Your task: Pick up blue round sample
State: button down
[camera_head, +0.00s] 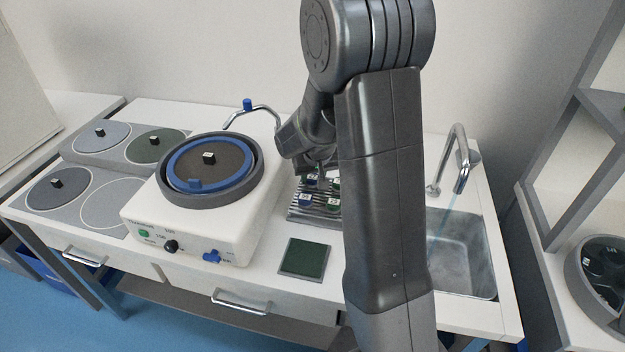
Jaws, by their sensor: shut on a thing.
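A grey ridged sample rack (318,216) stands on the white bench, partly hidden behind my arm. Several small round samples, blue and green with white label marks, sit on it. One blue round sample (305,201) is at the rack's left side. Another blue sample (311,181) is at the back, right below my gripper (318,174). My gripper reaches down over the back of the rack and is shut on a sample there, apparently this blue one. The fingertips are small and partly hidden by my own arm, so the exact grip is hard to see.
A white polishing machine (190,222) with a blue-ringed disc stands left of the rack. A dark green square pad (305,258) lies in front. A metal sink (460,252) with a tap is to the right. Grey plates with round discs (60,186) fill the left bench.

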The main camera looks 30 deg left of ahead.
aim_at(313, 178)
notch_tip(313, 178, up, 10)
dwell(0.6)
